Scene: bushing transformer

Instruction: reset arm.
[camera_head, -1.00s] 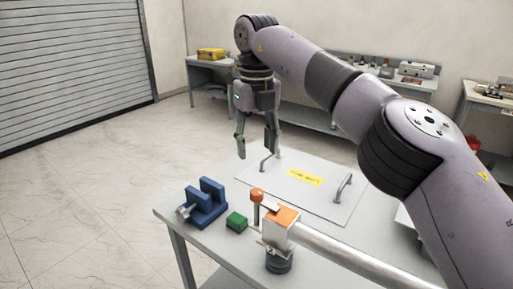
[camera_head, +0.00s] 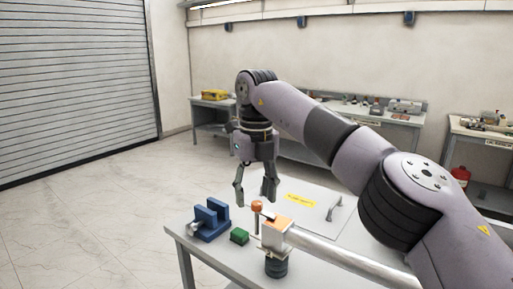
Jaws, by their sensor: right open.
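My right arm comes in from the right and reaches over the table (camera_head: 215,262). Its gripper (camera_head: 255,202) points down, open and empty, with its fingers apart. In the picture the fingertips lie just above the orange knob (camera_head: 257,206) and in front of the white panel (camera_head: 318,212); I cannot tell the exact height gap. My left gripper is not in view.
Workbenches with tools (camera_head: 375,113) stand along the back wall. A red container (camera_head: 461,175) is at the right. The floor at left is clear.

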